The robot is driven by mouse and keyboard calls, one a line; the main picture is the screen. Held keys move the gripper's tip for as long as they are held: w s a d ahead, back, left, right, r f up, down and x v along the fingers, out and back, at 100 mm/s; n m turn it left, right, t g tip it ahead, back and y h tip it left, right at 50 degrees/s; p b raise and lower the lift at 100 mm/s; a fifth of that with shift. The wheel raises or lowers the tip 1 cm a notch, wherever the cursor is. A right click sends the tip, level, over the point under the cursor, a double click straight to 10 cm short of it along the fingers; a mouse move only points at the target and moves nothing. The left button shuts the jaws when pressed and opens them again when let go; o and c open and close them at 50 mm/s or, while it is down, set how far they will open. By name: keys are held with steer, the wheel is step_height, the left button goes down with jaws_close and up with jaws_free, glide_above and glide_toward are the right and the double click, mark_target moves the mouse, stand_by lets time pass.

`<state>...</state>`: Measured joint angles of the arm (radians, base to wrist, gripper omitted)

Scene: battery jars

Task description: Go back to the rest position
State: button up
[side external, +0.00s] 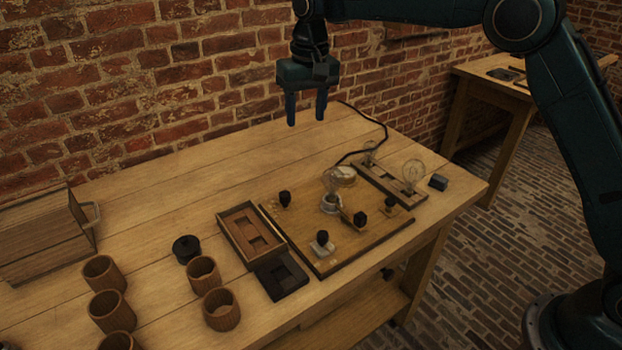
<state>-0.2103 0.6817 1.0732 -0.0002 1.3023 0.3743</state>
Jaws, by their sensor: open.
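My gripper (307,112) hangs in the air above the back of the wooden table (150,185), in front of the brick wall. Its two fingers point down and stand apart, with nothing between them. It is clear of everything on the table. Below and to the right of it lies a wooden board (290,218) with black knobs, a round dial and metal fittings on it.
Several wooden cups (221,309) and a black lidded jar (186,248) stand at the front left. A wooden box (40,240) is at the left edge. A wooden tray (236,213) lies beside the board. A bulb (413,172) stands at the right.

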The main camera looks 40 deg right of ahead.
steer(key=s+d+r+t, duration=0.1)
steer(key=s+d+r, duration=0.4)
steer(key=s, duration=0.4)
steer(key=s+d+r+t, duration=0.1)
steer(key=s+d+r, duration=0.2)
steer(key=s+r, duration=0.5)
steer(key=s+d+f+n+t, duration=0.1)
steer(key=s+f, duration=0.3)
steer(key=s, duration=0.7)
steer(key=s+d+f+t, duration=0.1)
steer(key=s+d+f, duration=0.2)
steer(key=s, duration=0.8)
steer(key=shift+f+n+t, duration=0.3)
steer(key=shift+f+n, duration=0.1)
steer(key=shift+f, duration=0.3)
steer(key=shift+d, duration=0.1)
steer(key=shift+c, duration=0.4)
